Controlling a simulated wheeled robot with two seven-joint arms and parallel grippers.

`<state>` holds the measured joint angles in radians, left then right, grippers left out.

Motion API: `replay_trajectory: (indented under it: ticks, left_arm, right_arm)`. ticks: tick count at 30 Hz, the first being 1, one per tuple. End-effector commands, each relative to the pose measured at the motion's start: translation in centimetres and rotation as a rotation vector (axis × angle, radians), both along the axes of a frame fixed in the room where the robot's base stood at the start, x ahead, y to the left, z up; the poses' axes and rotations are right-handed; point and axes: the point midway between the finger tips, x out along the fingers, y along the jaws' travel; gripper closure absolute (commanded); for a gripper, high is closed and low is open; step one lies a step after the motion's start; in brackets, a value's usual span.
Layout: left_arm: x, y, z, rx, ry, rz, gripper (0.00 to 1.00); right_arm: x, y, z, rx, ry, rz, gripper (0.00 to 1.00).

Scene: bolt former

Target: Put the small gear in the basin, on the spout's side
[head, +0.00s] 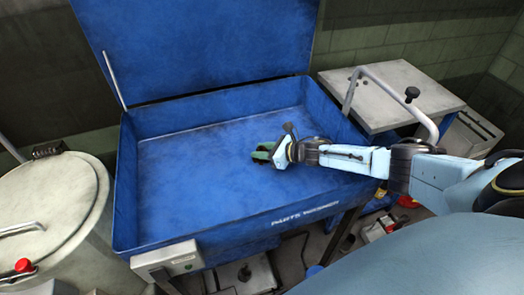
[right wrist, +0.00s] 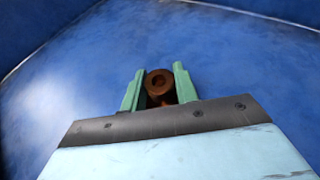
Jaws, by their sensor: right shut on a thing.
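My right gripper (head: 262,153) is over the right half of the blue basin (head: 190,190), low inside its walls. In the right wrist view the two green fingers (right wrist: 159,72) are shut on the small gear (right wrist: 159,84), a brown, round metal piece with a hole in its end. The gear cannot be made out in the head view. I cannot tell whether it touches the basin floor. A bent grey tube (head: 392,82), possibly the spout, stands at the basin's right side. My left gripper is not in view.
The basin floor is bare to the left of my gripper. The raised blue lid (head: 195,45) stands behind, with a thin strut (head: 113,78) at left. A grey drum (head: 50,215) stands left, a grey-topped cabinet (head: 385,95) right. A control box (head: 168,260) is on the front.

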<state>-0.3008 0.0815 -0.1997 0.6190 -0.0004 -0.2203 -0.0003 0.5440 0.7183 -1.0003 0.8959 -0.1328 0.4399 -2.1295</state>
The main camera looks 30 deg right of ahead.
Motion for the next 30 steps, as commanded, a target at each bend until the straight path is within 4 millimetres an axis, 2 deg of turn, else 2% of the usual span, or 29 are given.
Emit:
replay_trajectory:
  ticks: [5,6,10,21,26,30]
  left_arm:
    - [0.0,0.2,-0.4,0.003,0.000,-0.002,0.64]
    - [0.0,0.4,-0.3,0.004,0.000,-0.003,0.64]
    - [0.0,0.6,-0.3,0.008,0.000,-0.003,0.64]
    - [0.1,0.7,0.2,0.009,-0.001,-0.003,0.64]
    - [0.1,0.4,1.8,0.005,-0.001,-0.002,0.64]
    - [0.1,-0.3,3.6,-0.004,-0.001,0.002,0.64]
  right_arm:
    - [0.1,0.0,-0.2,0.002,-0.003,0.000,1.00]
    - [0.0,0.0,-0.3,0.000,0.000,0.000,0.65]
    - [0.0,0.0,-0.2,0.000,0.000,0.000,0.49]
    - [0.0,0.0,0.2,-0.001,0.001,0.000,0.49]
    - [-1.8,-1.1,1.1,0.000,0.005,-0.001,0.49]
    - [-4.1,-2.5,2.3,-0.001,0.005,-0.002,0.49]
